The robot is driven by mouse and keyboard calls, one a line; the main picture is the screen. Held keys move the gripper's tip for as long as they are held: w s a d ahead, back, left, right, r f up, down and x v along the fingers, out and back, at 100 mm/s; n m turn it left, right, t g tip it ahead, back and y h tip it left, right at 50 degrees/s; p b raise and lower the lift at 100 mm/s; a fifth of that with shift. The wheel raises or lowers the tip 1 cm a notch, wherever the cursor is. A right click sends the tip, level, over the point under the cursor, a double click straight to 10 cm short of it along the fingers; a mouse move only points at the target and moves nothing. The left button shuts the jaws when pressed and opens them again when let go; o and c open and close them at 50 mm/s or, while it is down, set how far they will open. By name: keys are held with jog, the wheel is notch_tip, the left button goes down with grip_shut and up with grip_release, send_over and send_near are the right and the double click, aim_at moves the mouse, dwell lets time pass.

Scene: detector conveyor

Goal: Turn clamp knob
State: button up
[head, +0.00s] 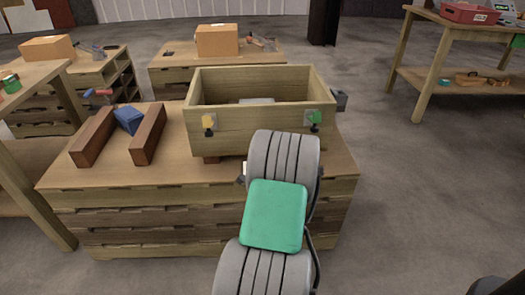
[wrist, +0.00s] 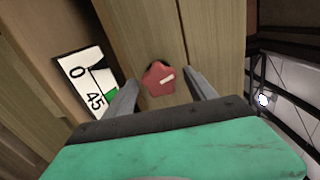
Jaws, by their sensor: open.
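A red knob (wrist: 160,80) with a pale bar mark shows in the wrist view, set against a wooden face. My gripper (wrist: 161,79) is open, with one grey finger on each side of the knob; I cannot tell whether either finger touches it. A white scale card (wrist: 84,82) marked 0 and 45, with a black pointer and a green patch, is left of the knob. In the head view my arm covers the front of the wooden box (head: 258,128), and the red knob is not visible there.
Two brown blocks (head: 93,136) flank a blue piece (head: 128,119) on the bench's left. A dark grey part (head: 340,99) sits at the box's right side. Open floor lies right.

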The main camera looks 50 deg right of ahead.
jog(key=b+v, duration=0.1)
jog(key=v, duration=0.6)
jog(key=shift+s+a+b, duration=0.25)
jog(key=shift+a+b, duration=0.05)
jog(key=shift+b, duration=0.1)
